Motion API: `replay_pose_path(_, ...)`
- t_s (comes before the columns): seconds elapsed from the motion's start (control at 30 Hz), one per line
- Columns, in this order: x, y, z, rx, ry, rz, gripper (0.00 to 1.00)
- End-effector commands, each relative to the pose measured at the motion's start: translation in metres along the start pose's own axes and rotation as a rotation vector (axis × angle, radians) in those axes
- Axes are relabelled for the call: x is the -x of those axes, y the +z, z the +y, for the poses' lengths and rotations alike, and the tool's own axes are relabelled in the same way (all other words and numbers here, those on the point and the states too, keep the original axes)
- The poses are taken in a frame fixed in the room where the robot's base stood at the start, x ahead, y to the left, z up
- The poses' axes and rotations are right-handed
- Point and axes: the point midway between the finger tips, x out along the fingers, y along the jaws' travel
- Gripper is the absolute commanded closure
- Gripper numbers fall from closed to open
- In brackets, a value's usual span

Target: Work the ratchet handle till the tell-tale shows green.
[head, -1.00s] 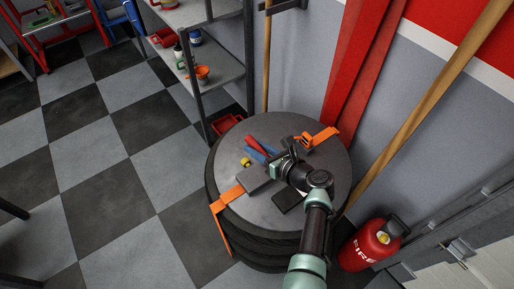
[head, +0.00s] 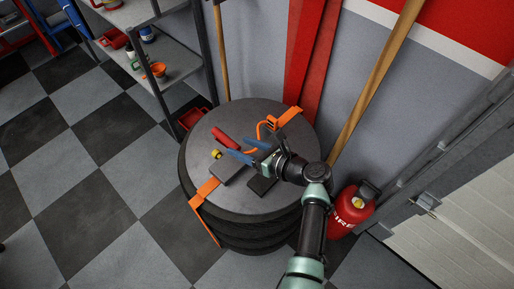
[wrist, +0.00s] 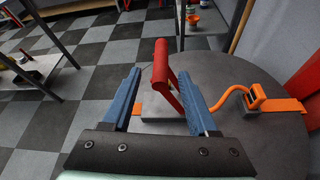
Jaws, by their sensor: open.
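The ratchet handle (head: 227,139) is red. In the wrist view the handle (wrist: 161,64) stands up from a grey base block (wrist: 160,126), which also shows in the head view (head: 228,172). My gripper (head: 243,152) is open, with blue fingers pointing toward the handle. In the wrist view the handle appears between the two fingers of the gripper (wrist: 161,78), with clear gaps on both sides; whether it is within their reach is unclear. A small yellow round part (head: 216,154) sits beside the handle in the head view, perhaps the tell-tale. No green shows there.
An orange strap (head: 203,192) crosses the round grey top (head: 215,119) of a black stack. An orange buckle (head: 287,115) and curved orange band lie at the far side. A shelf (head: 172,62), wooden pole (head: 376,85) and red extinguisher (head: 352,212) stand close by.

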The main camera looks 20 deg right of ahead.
Motion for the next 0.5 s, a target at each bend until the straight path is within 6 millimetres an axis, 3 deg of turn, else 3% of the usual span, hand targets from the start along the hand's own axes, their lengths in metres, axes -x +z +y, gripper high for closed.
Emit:
replay_pose_path(0.2,0.040,0.000,-0.001,0.000,-0.003,0.000,0.41)
replay_pose_path(0.5,0.055,-0.001,0.000,-0.001,-0.001,0.001,0.41)
